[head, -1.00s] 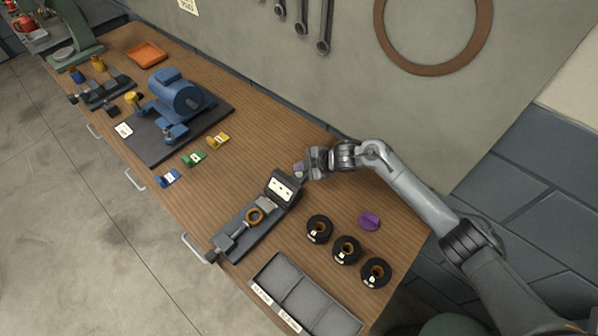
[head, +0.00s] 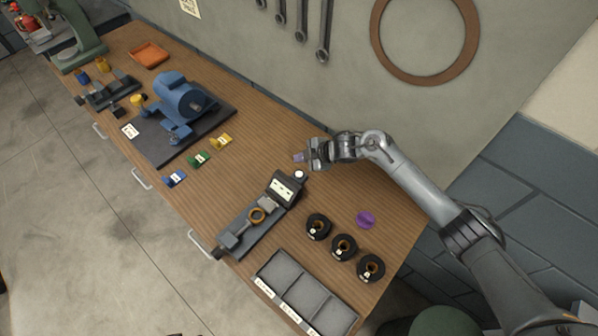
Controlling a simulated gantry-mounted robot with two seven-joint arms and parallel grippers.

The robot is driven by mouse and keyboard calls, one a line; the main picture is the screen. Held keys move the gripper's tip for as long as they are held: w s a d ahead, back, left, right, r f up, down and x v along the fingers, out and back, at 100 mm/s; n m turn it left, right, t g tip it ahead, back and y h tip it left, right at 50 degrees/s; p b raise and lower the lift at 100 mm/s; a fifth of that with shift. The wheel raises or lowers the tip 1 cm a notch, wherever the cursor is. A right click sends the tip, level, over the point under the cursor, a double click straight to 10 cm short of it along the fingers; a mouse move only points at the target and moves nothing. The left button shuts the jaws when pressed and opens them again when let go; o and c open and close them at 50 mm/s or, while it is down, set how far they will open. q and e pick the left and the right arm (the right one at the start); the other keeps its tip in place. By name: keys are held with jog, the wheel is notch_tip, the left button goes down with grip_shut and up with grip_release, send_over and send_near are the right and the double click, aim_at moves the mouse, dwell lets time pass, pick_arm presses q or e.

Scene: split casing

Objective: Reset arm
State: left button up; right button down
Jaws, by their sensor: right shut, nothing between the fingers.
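My right gripper (head: 306,157) comes in from the right and hangs over the bench beyond the dark fixture (head: 245,228). Its fingers are shut with nothing between them. It is apart from the fixture, whose upper end has a labelled box (head: 285,188) and a round white top (head: 299,174). My left gripper is not in view.
Several black ring parts, one here (head: 344,246), and a purple piece (head: 365,219) lie right of the fixture. A grey divided tray (head: 307,294) is at the front. A blue motor (head: 180,100) stands on a dark plate. The wall bounds the back.

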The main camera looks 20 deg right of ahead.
jog(key=shift+m+t+h, duration=0.3)
jog(key=shift+m+h, duration=0.1)
jog(key=shift+m, duration=0.3)
jog(key=s+a+f, duration=0.1)
jog(key=a, duration=0.1)
jog(key=s+a+f, duration=0.1)
jog(key=s, duration=0.1)
jog(key=s+a+f, duration=0.1)
jog(key=s+a, duration=0.1)
jog(key=shift+s+a+f, duration=0.15)
jog(key=shift+s+a, duration=0.05)
jog(key=shift+a, duration=0.1)
jog(key=s+a+m+h, duration=0.1)
jog(key=s+m+h, duration=0.35)
jog(key=s, duration=0.85)
jog(key=s+d+r+m+g, duration=0.2)
jog(key=s+d+m, duration=0.2)
jog(key=s, duration=0.6)
jog(key=s+d+r+m+g, duration=0.15)
jog(key=s+d+m, duration=0.3)
jog(key=s, duration=0.45)
notch_tip(320, 180, up, 19)
jog(key=s+p, duration=0.2)
jog(key=p, duration=1.6)
jog(key=shift+a+m+p, duration=0.2)
jog(key=shift+m+p, duration=0.1)
jog(key=shift+p, duration=0.05)
jog(key=shift+f+g+h, duration=0.15)
jog(key=shift+g+h, duration=0.1)
